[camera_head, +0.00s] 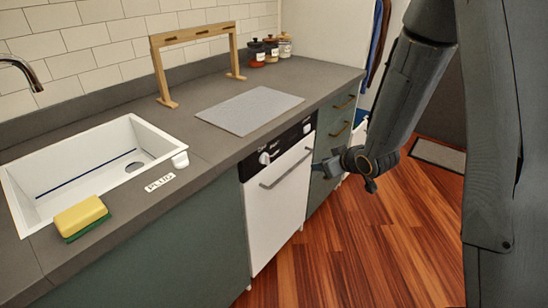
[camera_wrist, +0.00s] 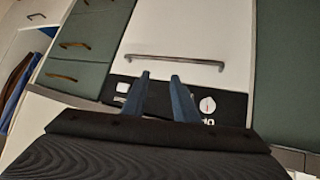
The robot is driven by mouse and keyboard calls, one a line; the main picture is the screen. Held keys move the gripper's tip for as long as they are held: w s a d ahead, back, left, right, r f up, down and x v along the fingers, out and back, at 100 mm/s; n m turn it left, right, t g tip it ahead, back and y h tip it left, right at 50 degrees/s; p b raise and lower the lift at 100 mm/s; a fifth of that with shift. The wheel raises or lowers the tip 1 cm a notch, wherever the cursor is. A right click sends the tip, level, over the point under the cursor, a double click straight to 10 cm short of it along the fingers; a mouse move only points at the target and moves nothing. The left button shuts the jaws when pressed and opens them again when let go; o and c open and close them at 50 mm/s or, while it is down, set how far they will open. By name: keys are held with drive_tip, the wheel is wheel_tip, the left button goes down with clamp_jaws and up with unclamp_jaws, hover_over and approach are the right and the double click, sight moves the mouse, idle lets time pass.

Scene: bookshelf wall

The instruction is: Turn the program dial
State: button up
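The dishwasher's black control panel (camera_head: 285,148) sits above its white door, under the countertop. A round white dial (camera_head: 264,158) is at the panel's left end. A smaller white control (camera_head: 307,128) is at its right end. In the wrist view, which is upside down, the round dial (camera_wrist: 207,105) shows right of the fingers and the other control (camera_wrist: 123,88) left of them. My gripper (camera_head: 318,168) is in front of the dishwasher's right side, apart from the dial. In the wrist view my gripper (camera_wrist: 160,78) is open and empty, its fingers partly hiding the panel.
The door's bar handle (camera_head: 286,168) sticks out below the panel; it also shows in the wrist view (camera_wrist: 175,61). Green drawers (camera_head: 338,125) are to the right. The countertop holds a sink (camera_head: 165,143), sponge (camera_head: 80,215) and grey mat (camera_head: 250,110). The wooden floor (camera_head: 350,250) is clear.

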drive_tip(key=w+a+f+n+t+y, duration=0.1)
drive_tip(key=w+a+n+y, duration=0.1)
drive_tip(key=a+y, duration=0.25)
drive_tip(key=n+y+p, duration=0.1)
drive_tip(key=n+y, duration=0.1)
drive_tip(key=y, duration=0.4)
approach(266, 159)
drive_tip(key=r+p+x, duration=0.1)
drive_tip(key=x, duration=0.6)
drive_tip(key=shift+w+t, duration=0.15)
drive_tip(key=shift+t, duration=0.15)
drive_tip(key=shift+r, duration=0.1)
drive_tip(key=shift+d, duration=0.1)
clamp_jaws()
